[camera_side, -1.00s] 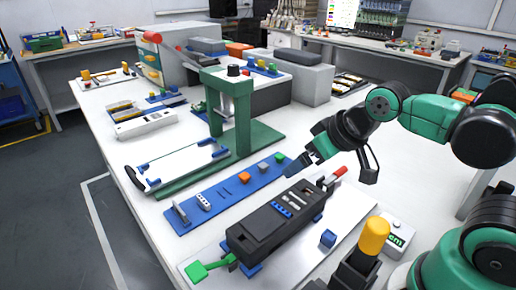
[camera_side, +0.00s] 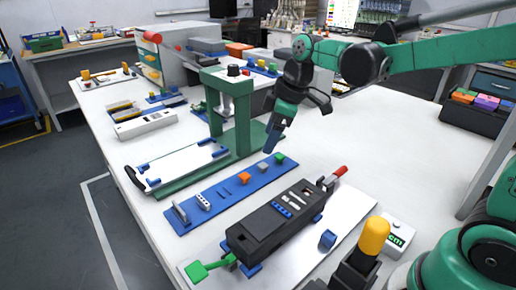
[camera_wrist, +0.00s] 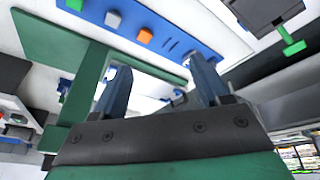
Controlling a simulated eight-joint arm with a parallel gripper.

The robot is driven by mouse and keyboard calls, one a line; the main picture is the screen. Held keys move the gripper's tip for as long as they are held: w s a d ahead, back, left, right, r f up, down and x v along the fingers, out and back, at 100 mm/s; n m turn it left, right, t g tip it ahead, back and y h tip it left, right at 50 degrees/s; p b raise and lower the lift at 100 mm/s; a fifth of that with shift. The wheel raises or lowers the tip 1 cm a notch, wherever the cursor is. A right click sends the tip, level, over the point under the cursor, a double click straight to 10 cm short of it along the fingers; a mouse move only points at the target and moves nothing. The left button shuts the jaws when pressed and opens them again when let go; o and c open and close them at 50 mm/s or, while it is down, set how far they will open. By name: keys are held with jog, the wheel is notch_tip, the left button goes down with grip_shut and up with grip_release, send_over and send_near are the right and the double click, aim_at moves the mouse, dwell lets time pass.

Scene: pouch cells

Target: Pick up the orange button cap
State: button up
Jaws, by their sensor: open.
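The orange button cap (camera_side: 244,178) sits on a long blue strip (camera_side: 222,192), in a row with a grey cap (camera_side: 262,167) and a green cap (camera_side: 279,157). In the wrist view the orange cap (camera_wrist: 145,36) shows near the top, beyond the fingertips. My gripper (camera_side: 271,148) points down near the green-cap end of the strip, apart from the orange cap. Its two blue fingers (camera_wrist: 160,78) are spread, with nothing held between them.
A green press (camera_side: 233,120) stands behind the strip on its green base. A black device (camera_side: 275,222) lies in front of the strip, with a yellow-topped knob (camera_side: 375,237) nearer the camera. The table right of the gripper is mostly clear.

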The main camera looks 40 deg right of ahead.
jog(key=w+f+n+g+y, duration=0.1)
jog(key=w+f+n, duration=0.2)
jog(key=w+n, duration=0.1)
jog(key=n+g+y, duration=0.2)
jog(key=n, duration=0.3)
send_over(244, 175)
jog(key=d, duration=0.3)
jog(key=f, duration=0.5)
jog(key=shift+s+a, duration=0.1)
jog(key=shift+a, duration=0.15)
jog(key=shift+f, duration=0.35)
jog(key=shift+x, duration=2.75)
jog(key=shift+c, duration=0.2)
grip_shut()
